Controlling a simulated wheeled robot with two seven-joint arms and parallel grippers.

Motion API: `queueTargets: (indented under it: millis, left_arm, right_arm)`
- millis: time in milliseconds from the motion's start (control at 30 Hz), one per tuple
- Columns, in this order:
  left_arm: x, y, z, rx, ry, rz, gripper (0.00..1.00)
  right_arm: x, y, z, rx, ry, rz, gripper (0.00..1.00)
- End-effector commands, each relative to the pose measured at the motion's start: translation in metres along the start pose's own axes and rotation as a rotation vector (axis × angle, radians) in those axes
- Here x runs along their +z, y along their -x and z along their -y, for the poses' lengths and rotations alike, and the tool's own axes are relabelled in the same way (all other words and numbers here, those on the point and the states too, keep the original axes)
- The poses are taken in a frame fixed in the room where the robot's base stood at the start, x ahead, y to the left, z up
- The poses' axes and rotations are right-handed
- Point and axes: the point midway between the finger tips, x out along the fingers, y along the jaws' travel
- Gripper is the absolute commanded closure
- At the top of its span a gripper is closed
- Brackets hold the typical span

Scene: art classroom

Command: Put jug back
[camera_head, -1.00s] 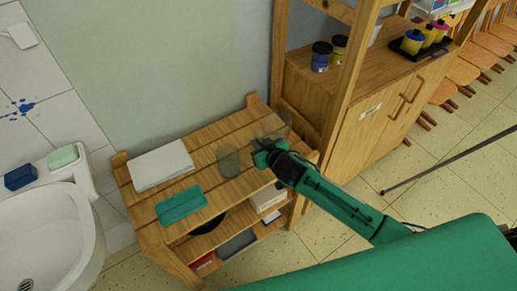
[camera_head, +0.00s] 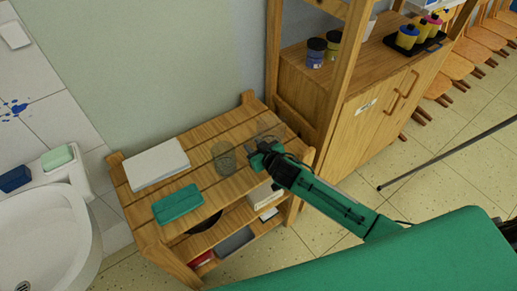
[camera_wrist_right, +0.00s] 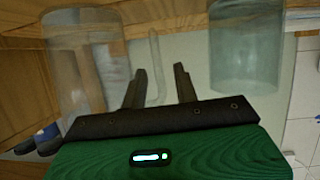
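A clear glass jug (camera_head: 272,130) stands on the slatted wooden shelf top (camera_head: 205,139), partly hidden behind my right gripper in the head view. In the right wrist view the jug (camera_wrist_right: 85,60) is at the left, and a thin clear bar like its handle (camera_wrist_right: 155,65) shows between the fingers. A second clear vessel (camera_head: 224,158) stands to the left of the gripper; it is at the right in the wrist view (camera_wrist_right: 247,45). My right gripper (camera_head: 250,149) has its fingers apart around the bar, with no clear contact. My left gripper is out of view.
White paper (camera_head: 157,164) and a green case (camera_head: 178,204) lie on the shelf top. A taller wooden cabinet (camera_head: 372,105) with paint jars (camera_head: 316,52) stands at the right. A white sink (camera_head: 50,238) is at the left.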

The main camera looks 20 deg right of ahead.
Motion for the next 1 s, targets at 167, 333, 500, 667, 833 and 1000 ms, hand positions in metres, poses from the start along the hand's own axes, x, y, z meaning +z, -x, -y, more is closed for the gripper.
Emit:
queueTargets:
  millis: [167,333,500,667,833,1000]
  left_arm:
    - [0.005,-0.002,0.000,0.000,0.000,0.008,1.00]
    - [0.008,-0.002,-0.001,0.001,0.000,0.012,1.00]
    - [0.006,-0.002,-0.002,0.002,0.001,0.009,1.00]
    - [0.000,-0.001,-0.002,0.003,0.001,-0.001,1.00]
    - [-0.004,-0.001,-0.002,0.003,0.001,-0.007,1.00]
    - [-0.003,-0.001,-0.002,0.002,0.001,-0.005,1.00]
  right_arm:
    - [0.000,0.017,0.000,0.000,-0.001,0.000,0.70]
    - [0.000,0.050,0.000,-0.001,0.000,0.000,0.70]
    - [0.000,0.083,0.000,0.000,-0.001,0.001,0.70]
    - [0.000,0.105,0.000,0.000,0.000,0.001,0.70]
    - [-0.001,0.118,0.000,0.000,0.000,0.001,0.70]
    - [-0.001,0.121,0.000,0.000,0.000,0.000,0.70]
